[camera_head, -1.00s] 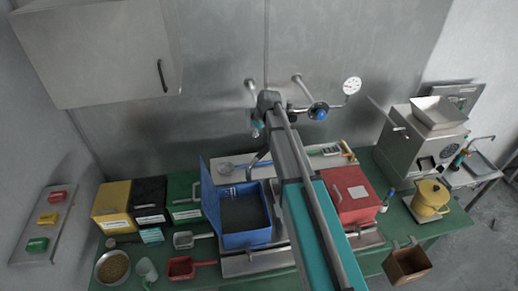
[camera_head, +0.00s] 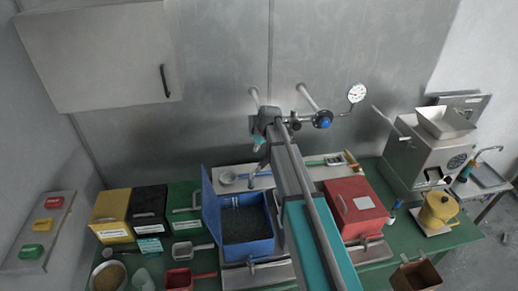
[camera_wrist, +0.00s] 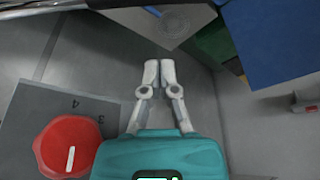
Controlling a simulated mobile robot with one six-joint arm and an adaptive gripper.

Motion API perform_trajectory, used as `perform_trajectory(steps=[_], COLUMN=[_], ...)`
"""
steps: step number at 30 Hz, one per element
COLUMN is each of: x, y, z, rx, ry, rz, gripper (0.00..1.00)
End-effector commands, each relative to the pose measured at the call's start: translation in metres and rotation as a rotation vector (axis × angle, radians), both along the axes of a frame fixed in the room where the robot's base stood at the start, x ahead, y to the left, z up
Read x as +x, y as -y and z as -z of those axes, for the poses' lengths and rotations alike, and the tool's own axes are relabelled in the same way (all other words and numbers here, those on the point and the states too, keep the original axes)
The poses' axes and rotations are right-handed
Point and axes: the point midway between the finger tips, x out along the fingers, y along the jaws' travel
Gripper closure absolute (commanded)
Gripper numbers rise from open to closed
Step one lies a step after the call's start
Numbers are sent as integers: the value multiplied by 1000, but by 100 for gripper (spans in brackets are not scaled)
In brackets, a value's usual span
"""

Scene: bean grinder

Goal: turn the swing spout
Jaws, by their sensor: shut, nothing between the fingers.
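A grey curved tube, which looks like the swing spout (camera_head: 262,166), shows in the head view just behind the blue bin, partly hidden by my arm. My gripper (camera_head: 257,150) is close above it by the back wall, small and partly hidden; whether they touch cannot be told. In the wrist view my gripper (camera_wrist: 160,66) has its two pale fingertips together with nothing between them. A metal bar (camera_wrist: 40,10) crosses the top edge of the wrist view; I cannot tell if it is the spout.
A red knob (camera_wrist: 68,146) on a numbered plate is left of my fingers. The blue bin (camera_head: 245,222) stands open in front. Wall pipes (camera_head: 308,96) with a blue-handled valve (camera_head: 323,121) and a gauge (camera_head: 357,93) are to the right. A red box (camera_head: 355,207) stands right of my arm.

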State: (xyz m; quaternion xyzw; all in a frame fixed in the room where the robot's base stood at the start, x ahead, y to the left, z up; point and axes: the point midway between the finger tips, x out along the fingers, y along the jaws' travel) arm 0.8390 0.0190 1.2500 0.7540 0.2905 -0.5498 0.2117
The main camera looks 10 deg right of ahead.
Motion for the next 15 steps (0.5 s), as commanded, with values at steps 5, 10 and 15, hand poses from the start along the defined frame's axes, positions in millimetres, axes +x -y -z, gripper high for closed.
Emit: perform_trajectory(steps=[5,10,15], x=[4,7,10], y=[-3,-6,-8], z=[18,30,43], rx=[0,0,0], ry=[0,0,0], rz=[0,0,0], gripper=[100,100,100])
